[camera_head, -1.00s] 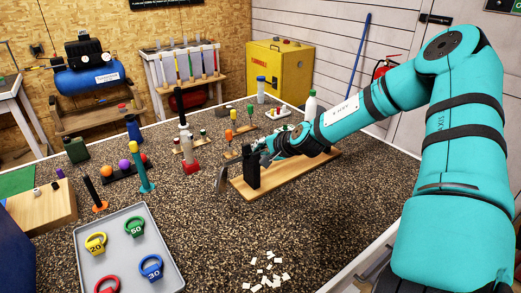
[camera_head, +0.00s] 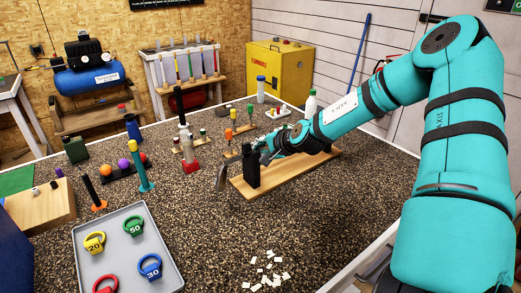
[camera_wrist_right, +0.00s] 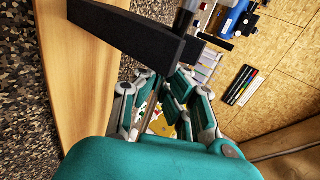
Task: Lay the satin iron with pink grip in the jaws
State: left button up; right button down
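The black jaws (camera_head: 251,167) stand upright at the left end of a wooden board on the worktop. They also show in the right wrist view as a dark block (camera_wrist_right: 125,38). A grey iron head (camera_head: 221,178) hangs just left of the jaws. A thin shaft (camera_wrist_right: 152,100) runs beside my right gripper's fingers in the wrist view. Whether it lies between the jaws I cannot tell. No pink grip shows. My right gripper (camera_head: 268,151) is close behind the jaws, and its fingers (camera_wrist_right: 165,100) surround part of the shaft; their grip on it is unclear. My left gripper is out of view.
The wooden board (camera_head: 290,176) extends right under my right arm. A grey tray (camera_head: 168,225) with coloured rings lies at front left. White scraps (camera_head: 268,268) are at the front.

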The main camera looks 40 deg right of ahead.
jog(key=shift+f+b, duration=0.25)
jog(key=shift+b, duration=0.2)
jog(key=c, duration=2)
grip_release()
jog(key=shift+c, duration=0.2)
jog(key=o, duration=0.6)
jog(key=shift+o, duration=0.2)
jog(key=shift+f, duration=0.1)
jog(key=v, duration=1.2)
